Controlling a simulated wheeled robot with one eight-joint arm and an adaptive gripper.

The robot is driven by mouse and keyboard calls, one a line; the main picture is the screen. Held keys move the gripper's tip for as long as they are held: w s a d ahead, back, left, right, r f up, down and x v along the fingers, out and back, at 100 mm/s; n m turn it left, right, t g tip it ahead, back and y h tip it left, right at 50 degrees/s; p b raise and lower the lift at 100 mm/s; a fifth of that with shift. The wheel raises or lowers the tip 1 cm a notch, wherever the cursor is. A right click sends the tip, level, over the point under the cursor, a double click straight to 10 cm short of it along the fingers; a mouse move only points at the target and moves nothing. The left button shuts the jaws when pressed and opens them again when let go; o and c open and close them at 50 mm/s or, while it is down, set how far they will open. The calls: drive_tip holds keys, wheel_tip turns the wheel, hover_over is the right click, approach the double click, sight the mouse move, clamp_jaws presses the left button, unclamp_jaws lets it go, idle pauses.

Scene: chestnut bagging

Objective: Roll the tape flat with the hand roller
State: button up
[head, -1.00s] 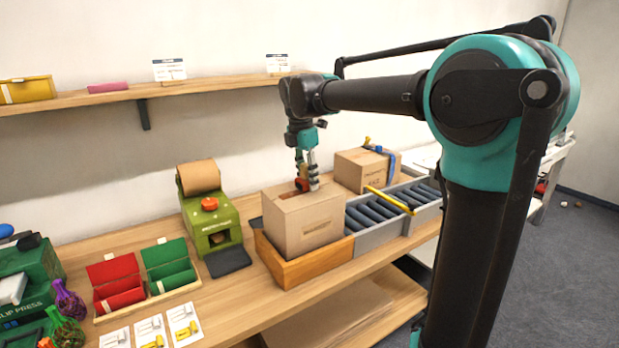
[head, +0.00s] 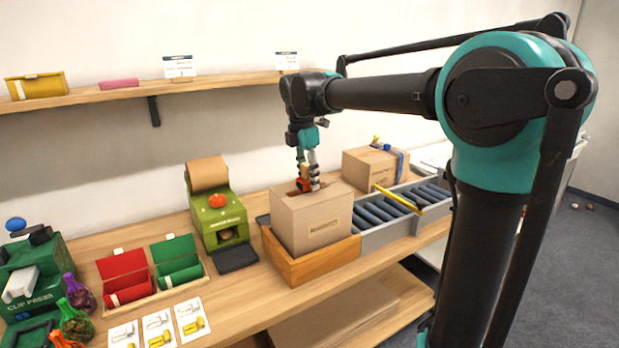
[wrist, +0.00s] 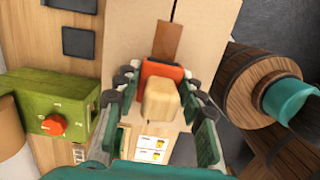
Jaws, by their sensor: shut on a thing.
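My gripper (head: 309,184) is above the cardboard box (head: 325,225), at its top. In the wrist view, my gripper (wrist: 160,88) is shut on the hand roller (wrist: 160,100), which has a pale wooden handle and an orange-red frame. The roller's red part also shows in the head view (head: 304,184), down at the box top. A brown tape strip (wrist: 167,42) lies along the dark seam of the box top, just beyond the roller. The roller hides the tape nearer to me, and I cannot tell whether it touches the tape.
The box stands in a wooden tray (head: 318,262). A roller conveyor (head: 375,235) runs to the right, with a yellow bar (head: 400,198) across it and another carton (head: 365,172) behind.

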drive_tip(key=shift+r, duration=3.5)
